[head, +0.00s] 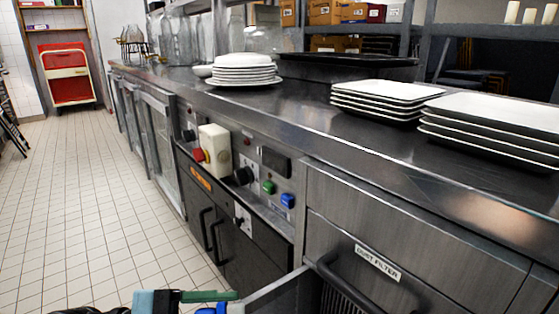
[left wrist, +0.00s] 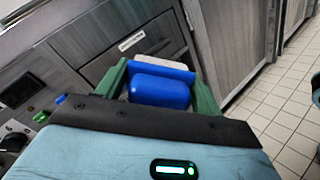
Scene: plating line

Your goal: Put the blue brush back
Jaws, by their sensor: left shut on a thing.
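The blue brush (left wrist: 160,91) is between the green fingers of my left gripper (left wrist: 162,88) in the left wrist view. The gripper is shut on it, and a pale strip (left wrist: 157,62) shows just beyond the blue part. In the head view my left gripper (head: 205,300) is at the bottom edge, in front of the counter's lower cabinets, with only a bit of the blue brush (head: 212,309) showing. Most of the brush is cut off there.
A labelled drawer front (head: 415,255) with a dark handle is at the right; a grey panel (head: 280,296) juts out beside it. Plate stacks (head: 243,72) and square plates (head: 385,100) stand on the steel counter (head: 290,120).

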